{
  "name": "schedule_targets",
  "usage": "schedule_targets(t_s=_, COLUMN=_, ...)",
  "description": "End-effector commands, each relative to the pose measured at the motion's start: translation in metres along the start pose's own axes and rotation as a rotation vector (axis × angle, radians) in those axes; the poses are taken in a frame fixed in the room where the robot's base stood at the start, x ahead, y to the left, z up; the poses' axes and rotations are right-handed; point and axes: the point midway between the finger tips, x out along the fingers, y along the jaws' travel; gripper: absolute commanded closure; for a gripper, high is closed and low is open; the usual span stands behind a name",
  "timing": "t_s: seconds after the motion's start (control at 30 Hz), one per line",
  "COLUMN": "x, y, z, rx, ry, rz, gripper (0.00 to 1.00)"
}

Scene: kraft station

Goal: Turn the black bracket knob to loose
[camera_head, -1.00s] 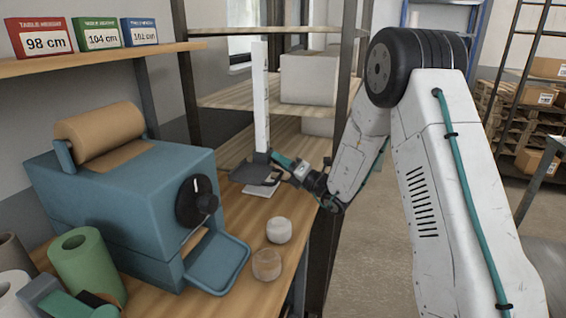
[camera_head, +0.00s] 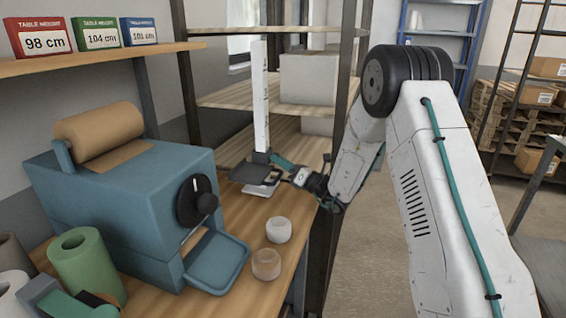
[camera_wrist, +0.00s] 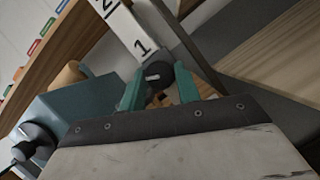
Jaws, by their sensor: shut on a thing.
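A black bracket (camera_head: 247,174) sits at the foot of an upright white ruler post (camera_head: 261,95) on the wooden bench. In the wrist view the round black bracket knob (camera_wrist: 159,76), with a pale mark on its face, lies between my gripper's two teal fingers (camera_wrist: 160,84). The fingers are shut on it from both sides. In the head view my gripper (camera_head: 277,160) reaches the bracket from the right, and the knob itself cannot be made out there. The ruler post (camera_wrist: 139,38) shows the numbers 1 and 2 behind the knob.
A blue dispenser (camera_head: 110,215) with a brown roll and a black dial (camera_head: 197,201) fills the bench's left. Two small rolls (camera_head: 278,230) stand near the front edge. A shelf post (camera_head: 322,200) rises close to my gripper. Height-labelled boxes (camera_head: 95,33) sit on the upper shelf.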

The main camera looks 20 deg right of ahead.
Motion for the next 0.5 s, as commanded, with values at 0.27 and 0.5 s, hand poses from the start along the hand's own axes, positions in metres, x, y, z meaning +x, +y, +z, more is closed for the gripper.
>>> schedule_targets(t_s=0.27, x=0.0010, y=0.0021, z=-0.0035, rx=0.005, ry=0.007, rz=0.005, gripper=0.54)
schedule_targets(t_s=0.5, x=-0.0014, y=-0.0003, z=-0.0004, rx=0.002, ry=0.003, rz=0.000, gripper=0.47)
